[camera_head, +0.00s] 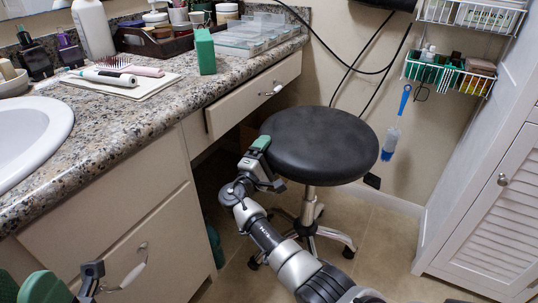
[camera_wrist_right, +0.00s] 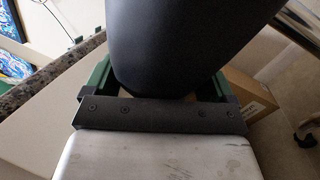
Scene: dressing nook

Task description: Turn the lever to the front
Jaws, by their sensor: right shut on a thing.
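A round stool with a black padded seat (camera_head: 320,146) stands in front of the counter. My right gripper (camera_head: 257,158) is at the left edge of the seat, its green fingers shut on the rim. In the right wrist view the black seat (camera_wrist_right: 190,45) lies between the two green fingers (camera_wrist_right: 160,85) and hides their tips. No lever can be made out; the space under the seat is largely hidden. My left gripper (camera_head: 90,273) shows only in part at the bottom left, near a lower drawer handle, and its jaws cannot be read.
The granite counter (camera_head: 130,130) holds a sink (camera_head: 30,135), a green block (camera_head: 204,52) and clear boxes. An upper drawer (camera_head: 255,95) stands out from the counter front. A white louvred cabinet (camera_head: 490,205) is at the right. Floor between stool and cabinet is clear.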

